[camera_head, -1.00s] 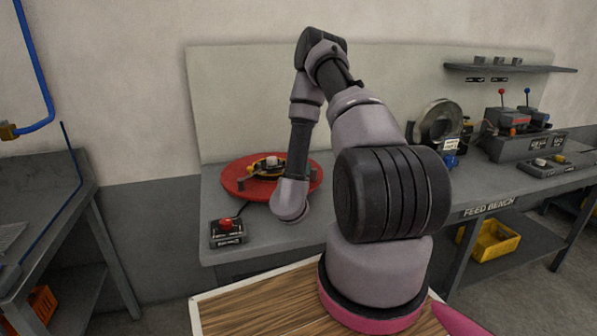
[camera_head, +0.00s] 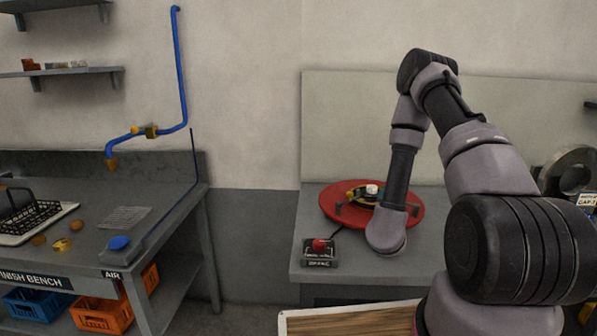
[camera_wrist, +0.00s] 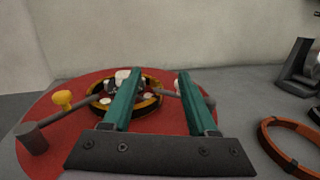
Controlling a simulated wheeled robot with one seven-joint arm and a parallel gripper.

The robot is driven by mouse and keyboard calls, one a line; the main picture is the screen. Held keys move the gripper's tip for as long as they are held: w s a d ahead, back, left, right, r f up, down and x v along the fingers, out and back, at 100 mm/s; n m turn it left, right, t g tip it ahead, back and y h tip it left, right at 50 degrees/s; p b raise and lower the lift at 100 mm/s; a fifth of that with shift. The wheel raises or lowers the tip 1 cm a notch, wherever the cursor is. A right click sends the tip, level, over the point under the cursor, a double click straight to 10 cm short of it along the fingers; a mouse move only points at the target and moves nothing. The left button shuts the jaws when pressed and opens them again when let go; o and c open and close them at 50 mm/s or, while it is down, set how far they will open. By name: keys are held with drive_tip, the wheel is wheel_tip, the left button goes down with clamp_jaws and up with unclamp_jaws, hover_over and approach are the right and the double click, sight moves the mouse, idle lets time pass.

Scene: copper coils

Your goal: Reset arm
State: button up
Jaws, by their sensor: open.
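My arm (camera_head: 462,150) is bent up and over, with its end hanging down at the feed bench in the head view. My gripper (camera_wrist: 157,75) shows in the wrist view with two green fingers apart and nothing between them. Its fingers are hidden behind my wrist in the head view. Beyond the fingertips is a red round turntable (camera_wrist: 60,150), also in the head view (camera_head: 412,212). A yellow and black ring fixture (camera_wrist: 150,106) with a pale knob sits at its middle. I cannot tell whether the fingers touch anything.
A copper coil (camera_wrist: 285,150) lies on the bench at the right. A control box with a red button (camera_head: 319,248) stands at the feed bench's front left corner. The finish bench (camera_head: 70,278) is at the left, with a black basket (camera_head: 35,218) on it. A floor gap separates the benches.

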drive_tip(key=w+a+r+n+t+y, duration=0.2)
drive_tip(key=a+r+n+y, duration=1.1)
drive_tip(key=a+r+y, duration=0.9)
drive_tip(key=s+a+r+n+g+y, duration=0.5)
drive_tip(key=s+r+n+g, duration=0.2)
drive_tip(key=s+n+g, duration=0.15)
drive_tip(key=s+f+n+g+h, duration=0.1)
drive_tip(key=s+n+g+h, duration=0.6)
drive_tip(key=s+n+g, duration=0.75)
drive_tip(key=s+d+r+t+h, duration=0.1)
drive_tip(key=s+d+t+h, duration=0.1)
drive_tip(key=d+t+h, duration=0.3)
drive_tip(key=s+d+r+n+t+h, duration=0.1)
drive_tip(key=d+t+h, duration=0.4)
drive_tip(key=d, duration=0.5)
drive_tip(key=shift+s+d+r+t, duration=0.4)
drive_tip(key=shift+s+r+t, duration=0.2)
drive_tip(key=shift+r, duration=0.1)
